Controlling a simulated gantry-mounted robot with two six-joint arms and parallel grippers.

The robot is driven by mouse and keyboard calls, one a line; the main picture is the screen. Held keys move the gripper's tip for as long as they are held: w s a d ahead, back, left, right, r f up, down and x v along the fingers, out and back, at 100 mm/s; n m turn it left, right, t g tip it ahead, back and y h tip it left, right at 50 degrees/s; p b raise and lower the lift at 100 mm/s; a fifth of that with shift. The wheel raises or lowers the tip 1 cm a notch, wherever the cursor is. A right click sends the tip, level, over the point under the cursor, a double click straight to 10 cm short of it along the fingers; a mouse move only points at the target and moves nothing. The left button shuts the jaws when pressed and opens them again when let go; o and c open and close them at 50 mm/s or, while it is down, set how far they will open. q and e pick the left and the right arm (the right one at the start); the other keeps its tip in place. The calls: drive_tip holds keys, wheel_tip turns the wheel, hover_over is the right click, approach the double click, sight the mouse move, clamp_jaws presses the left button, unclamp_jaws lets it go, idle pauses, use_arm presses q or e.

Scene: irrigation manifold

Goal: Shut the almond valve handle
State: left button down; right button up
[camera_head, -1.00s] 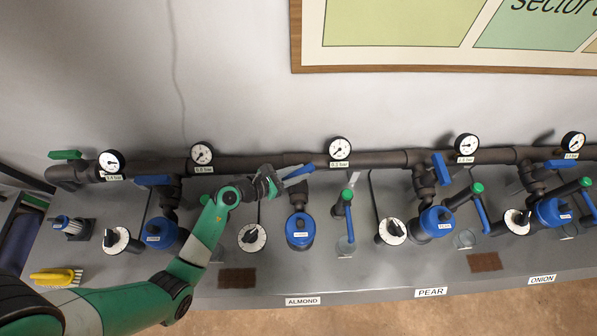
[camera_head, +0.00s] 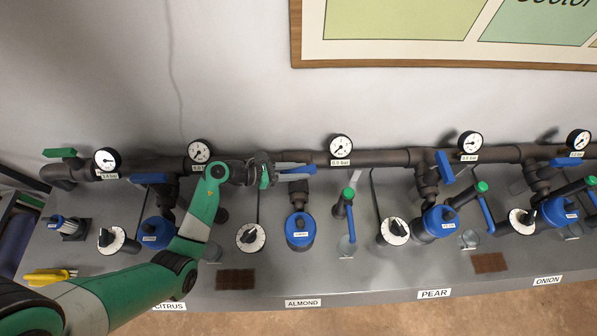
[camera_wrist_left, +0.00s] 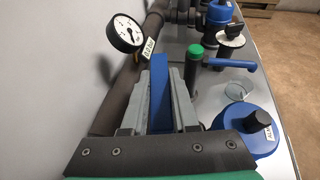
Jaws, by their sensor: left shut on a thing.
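The almond valve's blue handle (camera_head: 298,171) lies nearly level, in line with the dark main pipe, above the blue-capped almond filter (camera_head: 300,230). My left gripper (camera_head: 287,168) comes in from the left and is shut on this handle. In the left wrist view, the blue handle (camera_wrist_left: 189,75) stands between the two grey fingers of the left gripper (camera_wrist_left: 172,85). The valve body under the handle is mostly hidden. The almond gauge (camera_head: 341,147) above right has a label that seems to read 0.0 bar. My right gripper is not in view.
A green-capped pipe with a blue lever (camera_head: 349,215) stands right of the almond filter. The almond dial (camera_head: 250,237) is below my left wrist. The pear valve handle (camera_head: 444,168) is further right. A yellow brush (camera_head: 48,276) lies at the left front.

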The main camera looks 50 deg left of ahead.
use_arm(q)
drive_tip(key=shift+m+g+h+b, duration=1)
drive_tip(key=shift+m+h+b, duration=0.2)
drive_tip(key=shift+m, duration=0.1)
drive_tip(key=c, duration=0.7)
unclamp_jaws()
drive_tip(key=p+v, duration=0.1)
drive_tip(key=v, duration=1)
drive_tip(key=shift+s+a, duration=0.25)
drive_tip(key=shift+r, duration=0.1)
